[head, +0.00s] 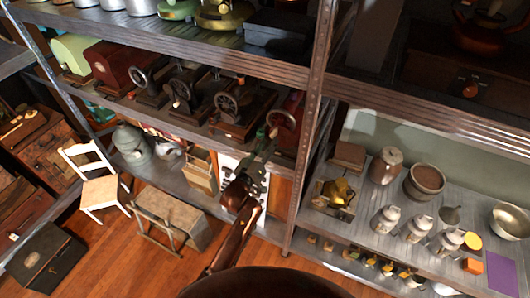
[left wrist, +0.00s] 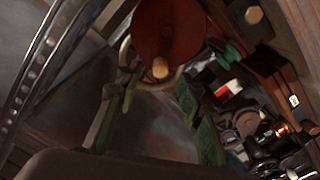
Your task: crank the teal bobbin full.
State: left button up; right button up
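In the left wrist view a red crank wheel (left wrist: 172,32) stands in front of my left gripper, with a pale wooden knob (left wrist: 160,68) on its face. A teal bobbin (left wrist: 235,54) shows to the right of the wheel, beside a wooden part. How much is wound on it is too small to tell. My left gripper (left wrist: 158,108) is open, its green-padded fingers apart with nothing between them, just short of the knob. In the head view the red wheel (head: 282,119) is on the middle shelf by the post, and my left gripper (head: 264,142) reaches up close to it.
Hand-cranked sewing machines (head: 232,105) stand on the shelf to the left of the wheel. A metal shelf post (head: 313,110) rises close on the right. A shelf (head: 265,68) runs above. A white chair (head: 97,190) and a bench (head: 168,215) stand on the floor.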

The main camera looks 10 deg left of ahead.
aim_at(272, 137)
pick_arm(q)
jog(key=b+x, duration=0.3)
jog(key=x, duration=0.2)
jog(key=shift+f, duration=0.1)
jog(key=shift+p, duration=0.4)
jog(key=c, duration=0.9)
